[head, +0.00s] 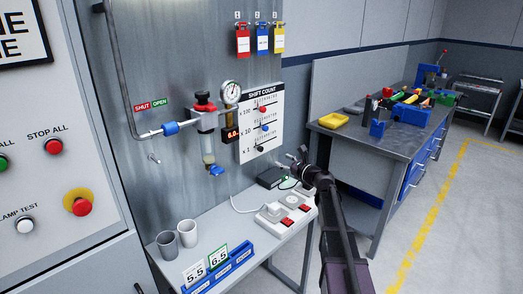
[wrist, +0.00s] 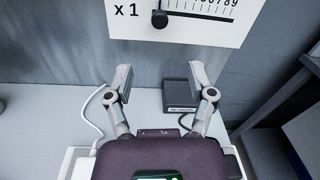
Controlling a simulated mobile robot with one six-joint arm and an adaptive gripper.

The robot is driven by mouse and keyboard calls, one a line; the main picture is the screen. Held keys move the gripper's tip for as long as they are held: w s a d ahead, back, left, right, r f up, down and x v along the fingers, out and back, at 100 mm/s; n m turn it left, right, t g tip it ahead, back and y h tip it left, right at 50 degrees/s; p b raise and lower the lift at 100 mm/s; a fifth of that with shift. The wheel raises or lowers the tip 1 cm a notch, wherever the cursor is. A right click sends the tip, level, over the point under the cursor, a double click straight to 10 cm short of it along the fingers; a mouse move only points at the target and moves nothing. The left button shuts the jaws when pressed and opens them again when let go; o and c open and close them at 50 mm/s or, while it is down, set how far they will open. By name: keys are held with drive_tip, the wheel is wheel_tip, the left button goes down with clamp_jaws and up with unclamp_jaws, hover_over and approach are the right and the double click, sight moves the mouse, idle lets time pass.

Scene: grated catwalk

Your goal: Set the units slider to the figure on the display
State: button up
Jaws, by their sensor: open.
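The white SHIFT COUNT board (head: 246,118) hangs on the grey wall panel with three horizontal sliders. The x 1 slider's black knob (head: 260,148) is the lowest; in the wrist view the knob (wrist: 159,19) sits at the left end of its slot. Above are the x 10 blue knob (head: 264,127) and the x 100 red knob (head: 263,109). A small display with red digits (head: 231,133), under a round gauge, seems to read 6.0. My gripper (head: 298,157) is right of and below the board. In the wrist view my gripper (wrist: 163,76) is open and empty, below the black knob.
Below the board a white bench holds a black box (head: 271,178), a power strip (head: 280,214) with a cable, grey cups (head: 187,232) and number cards (head: 217,256). A pipe with a regulator (head: 205,120) stands left of the board. A tool-laden workbench (head: 375,143) is at right.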

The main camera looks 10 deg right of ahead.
sight(262, 150)
drive_tip(key=x, duration=1.3)
drive_tip(key=shift+w+a, duration=0.2)
drive_tip(key=shift+w, duration=0.15)
drive_tip(key=shift+c, duration=0.2)
clamp_jaws()
